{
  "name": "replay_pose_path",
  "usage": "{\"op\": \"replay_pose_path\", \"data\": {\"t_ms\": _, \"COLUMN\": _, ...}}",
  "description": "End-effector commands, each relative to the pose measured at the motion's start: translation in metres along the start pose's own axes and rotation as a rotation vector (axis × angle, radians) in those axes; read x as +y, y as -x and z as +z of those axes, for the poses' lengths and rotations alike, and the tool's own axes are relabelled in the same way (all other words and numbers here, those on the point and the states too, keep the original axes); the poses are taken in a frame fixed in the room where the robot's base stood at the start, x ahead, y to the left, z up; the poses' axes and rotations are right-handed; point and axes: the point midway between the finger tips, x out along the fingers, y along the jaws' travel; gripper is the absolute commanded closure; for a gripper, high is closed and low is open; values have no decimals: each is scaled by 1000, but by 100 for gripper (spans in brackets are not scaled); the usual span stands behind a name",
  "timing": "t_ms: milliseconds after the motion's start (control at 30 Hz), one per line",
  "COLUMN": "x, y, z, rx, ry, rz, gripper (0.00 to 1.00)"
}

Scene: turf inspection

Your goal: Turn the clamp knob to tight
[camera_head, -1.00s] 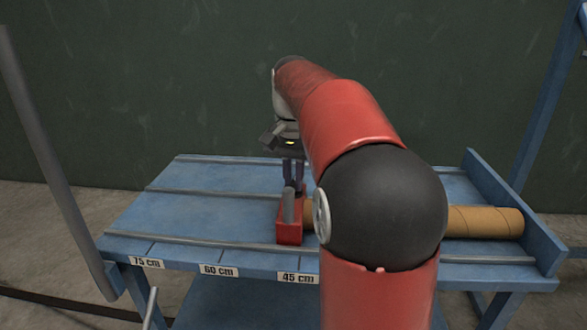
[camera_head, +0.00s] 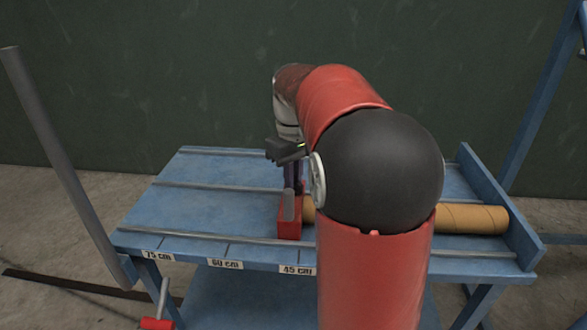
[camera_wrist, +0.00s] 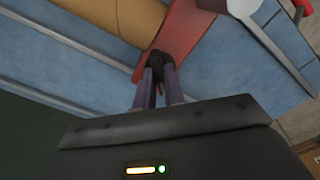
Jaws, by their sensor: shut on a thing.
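The red clamp block (camera_head: 289,222) stands on the blue table near the 45 cm label, against the left end of a cardboard tube (camera_head: 470,218). My gripper (camera_head: 293,186) is above the block, pointing down. In the wrist view my gripper (camera_wrist: 159,62) is shut on a small black knob (camera_wrist: 156,58) at the red clamp (camera_wrist: 180,35). The fingers hide much of the knob, so its turn position cannot be told. My arm hides the middle of the tube.
The blue table (camera_head: 200,195) has raised rails and 75, 60 and 45 cm labels along its front. Its left part is clear. A blue end plate (camera_head: 495,205) stands at the right. A grey post (camera_head: 55,150) leans at the left.

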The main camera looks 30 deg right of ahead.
Motion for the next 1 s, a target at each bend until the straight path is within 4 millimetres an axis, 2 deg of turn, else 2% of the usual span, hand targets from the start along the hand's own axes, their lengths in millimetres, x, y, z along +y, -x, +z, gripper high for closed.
{"op": "replay_pose_path", "data": {"t_ms": 600, "x": 0, "y": 2, "z": 0, "rx": 3, "ry": 562, "rz": 2, "gripper": 100}}
{"op": "replay_pose_path", "data": {"t_ms": 1000, "x": 0, "y": 1, "z": 0, "rx": 3, "ry": 775, "rz": 2, "gripper": 100}}
